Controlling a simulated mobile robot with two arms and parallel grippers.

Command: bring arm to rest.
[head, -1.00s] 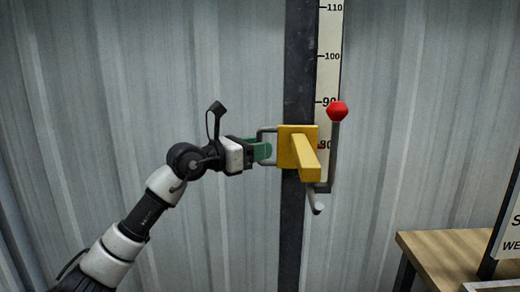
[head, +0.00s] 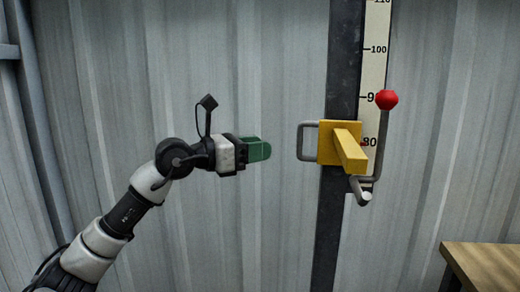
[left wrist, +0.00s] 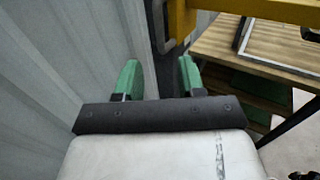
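My left gripper (head: 262,150) has green fingers and comes in from the left in the head view. It is open and empty, apart from the grey loop handle (head: 307,141) to its right. In the left wrist view the two fingers (left wrist: 158,80) stand apart with nothing between them. The handle is fixed to a yellow carriage (head: 348,150) on a dark upright post (head: 328,235). A grey lever with a red knob (head: 386,100) stands upright on the carriage's right. My right gripper is not in view.
A number scale (head: 376,60) runs along the post; the carriage sits near 80. A corrugated grey wall (head: 240,60) fills the background. A wooden table (head: 485,262) stands at the lower right and also shows in the left wrist view (left wrist: 212,42). Free room lies around the gripper.

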